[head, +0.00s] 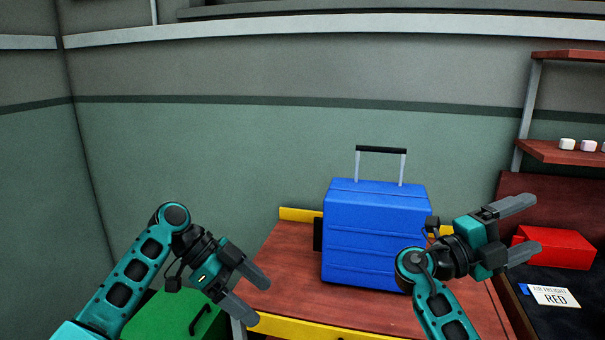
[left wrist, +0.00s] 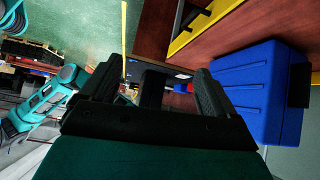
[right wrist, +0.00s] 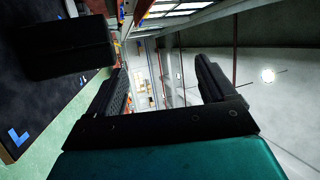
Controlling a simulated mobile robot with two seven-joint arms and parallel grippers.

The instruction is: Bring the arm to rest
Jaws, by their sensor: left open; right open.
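My left gripper (head: 257,297) is open and empty, at the left of the head view, in front of the table's left edge. Its spread fingers also show in the left wrist view (left wrist: 178,95). My right gripper (head: 530,227) is open and empty, to the right of the blue suitcase, with its fingers pointing right. Its spread fingers also show in the right wrist view (right wrist: 165,88). Both grippers are apart from the suitcase.
A blue suitcase (head: 365,235) stands upright with its handle raised on a wooden table (head: 285,275) with yellow edges. A green case (head: 165,318) is at lower left. A red box (head: 553,248) and a card reading "RED" (head: 553,296) lie on a dark surface at right, below a shelf (head: 565,152).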

